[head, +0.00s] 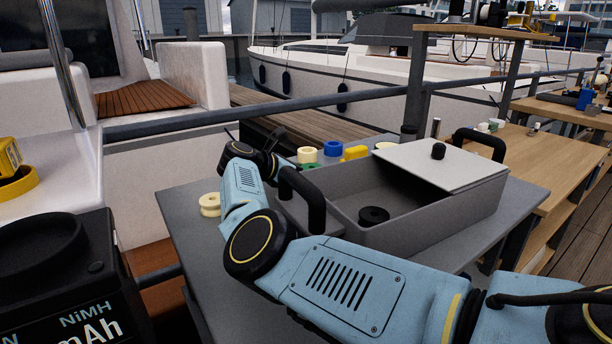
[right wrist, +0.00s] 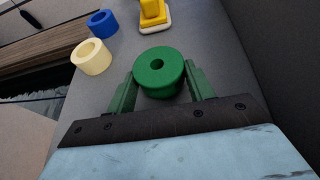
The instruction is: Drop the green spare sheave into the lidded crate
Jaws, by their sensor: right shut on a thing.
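The green spare sheave (right wrist: 158,68) is a flanged wheel with a centre hole. In the right wrist view it sits between the two green fingers of my right gripper (right wrist: 161,75), which is shut on it. In the head view only a bit of green (head: 310,166) shows behind the crate's near-left handle; I cannot tell sheave from finger there. The lidded crate (head: 410,234) is grey with black handles, right of the gripper. Its pale lid (head: 450,167) with a black knob covers the right part; the left part is open. My left gripper is out of view.
A black round piece (head: 373,215) lies in the crate's open part. Blue (head: 333,148), cream (head: 307,155) and yellow (head: 355,152) pieces stand behind the crate. A cream sheave (head: 210,204) lies at the left of the grey table (head: 185,215). A rail (head: 270,110) runs behind.

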